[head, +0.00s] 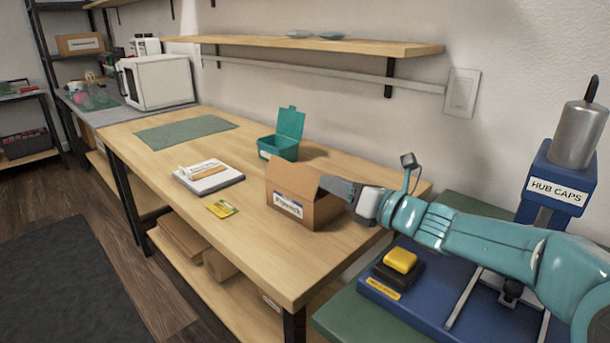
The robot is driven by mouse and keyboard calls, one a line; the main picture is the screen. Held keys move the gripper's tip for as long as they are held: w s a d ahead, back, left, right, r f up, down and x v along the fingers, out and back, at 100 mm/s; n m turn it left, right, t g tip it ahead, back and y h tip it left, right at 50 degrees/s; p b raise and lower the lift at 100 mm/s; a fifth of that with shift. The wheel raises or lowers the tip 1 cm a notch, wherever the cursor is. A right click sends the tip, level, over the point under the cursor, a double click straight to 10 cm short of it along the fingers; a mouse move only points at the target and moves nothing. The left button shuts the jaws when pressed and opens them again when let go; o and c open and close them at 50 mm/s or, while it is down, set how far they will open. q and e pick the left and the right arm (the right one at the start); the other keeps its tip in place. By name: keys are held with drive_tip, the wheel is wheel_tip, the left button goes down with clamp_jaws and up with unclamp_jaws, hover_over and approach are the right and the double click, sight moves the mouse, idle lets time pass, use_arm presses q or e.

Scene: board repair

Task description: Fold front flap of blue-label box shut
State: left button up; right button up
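The brown cardboard box (278,180) stands upright on the wooden table, with a blue-and-white label (288,205) on its front face. Its top looks open at the right, but which flaps are up or folded I cannot tell at this size. My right gripper (332,185) comes in from the right, with its grey fingers at the box's upper right edge, overlapping it in the picture. Whether the fingers touch the cardboard, and whether they are open or shut, I cannot tell. My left gripper does not show.
Behind the box stands an open teal container (278,148) with its lid up. A notepad (208,178) and a yellow card (222,208) lie to the left, with a green mat (186,133) beyond. A wall shelf (330,46) hangs above. A blue fixture (410,315) stands at right.

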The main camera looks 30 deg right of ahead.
sight(305, 170)
drive_tip(key=x, duration=0.9)
clamp_jaws()
